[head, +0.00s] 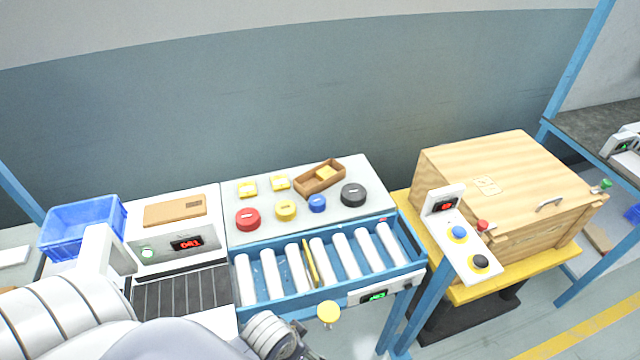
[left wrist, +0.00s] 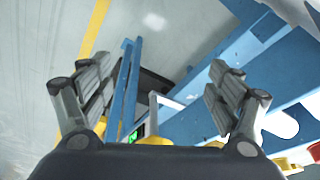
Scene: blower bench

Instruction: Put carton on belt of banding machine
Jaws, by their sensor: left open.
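A flat brown piece, possibly the carton (head: 175,211), lies on top of a white machine at the left. That machine, which looks like the banding machine (head: 147,252), has a red display and a green button. A dark slatted belt (head: 180,293) is in front of it, with nothing seen on its visible part. My left gripper (head: 285,345) is at the bottom of the head view, near the front of the blue roller conveyor. In the left wrist view my left gripper (left wrist: 160,95) has its fingers apart with nothing between them. My right gripper is not in view.
The roller conveyor (head: 270,310) has white rollers and a yellow strip between two. Behind it, a grey panel (head: 330,222) holds coloured round pieces and a small brown tray (head: 320,178). A blue bin (head: 82,228) is far left. A wooden box (head: 510,175) stands right.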

